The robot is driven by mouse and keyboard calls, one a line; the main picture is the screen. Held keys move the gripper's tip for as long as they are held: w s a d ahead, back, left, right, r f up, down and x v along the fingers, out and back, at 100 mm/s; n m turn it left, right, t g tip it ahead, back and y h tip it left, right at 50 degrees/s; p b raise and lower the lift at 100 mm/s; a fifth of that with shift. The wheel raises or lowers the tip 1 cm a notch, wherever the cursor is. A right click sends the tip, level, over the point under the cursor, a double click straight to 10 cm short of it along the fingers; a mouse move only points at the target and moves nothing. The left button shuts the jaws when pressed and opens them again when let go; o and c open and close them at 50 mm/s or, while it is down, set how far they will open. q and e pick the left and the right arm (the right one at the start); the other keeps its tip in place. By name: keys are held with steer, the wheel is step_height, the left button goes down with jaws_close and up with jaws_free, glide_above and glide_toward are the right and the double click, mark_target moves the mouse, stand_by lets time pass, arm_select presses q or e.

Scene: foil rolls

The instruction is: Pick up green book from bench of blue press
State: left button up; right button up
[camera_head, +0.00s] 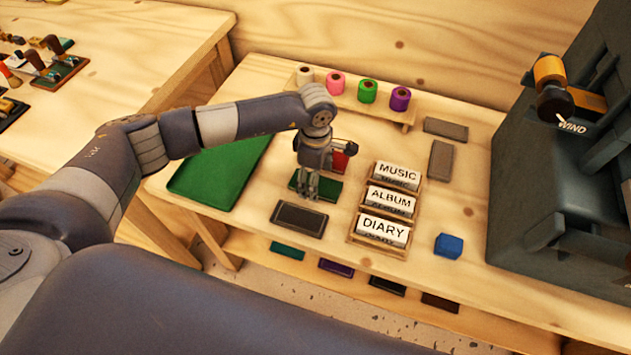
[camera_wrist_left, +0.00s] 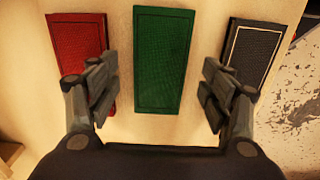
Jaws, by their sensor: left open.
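The green book (camera_head: 327,190) lies flat on the wooden bench (camera_head: 270,90), partly hidden behind my left gripper in the head view. In the left wrist view the green book (camera_wrist_left: 162,60) lies lengthwise up the picture, between the lines of the two fingers. My left gripper (camera_head: 309,194) is over the book, pointing down, open and empty; its fingers also show in the wrist view (camera_wrist_left: 158,90), apart on either side of the book. I cannot tell its exact height above the book. A large dark blue-grey press (camera_head: 540,190) stands at the right. My right gripper is not in view.
A red book (camera_wrist_left: 76,50) and a dark book (camera_wrist_left: 252,50) flank the green one closely. Labelled boxes MUSIC (camera_head: 397,172), ALBUM (camera_head: 391,202) and DIARY (camera_head: 382,230) stand to the right. A blue block (camera_head: 448,246) and a large green board (camera_head: 220,170) lie on the bench.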

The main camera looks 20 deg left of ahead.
arm_select(q)
steer(key=shift+f, duration=0.7)
steer(key=c, duration=1.2)
steer(key=shift+o, duration=0.2)
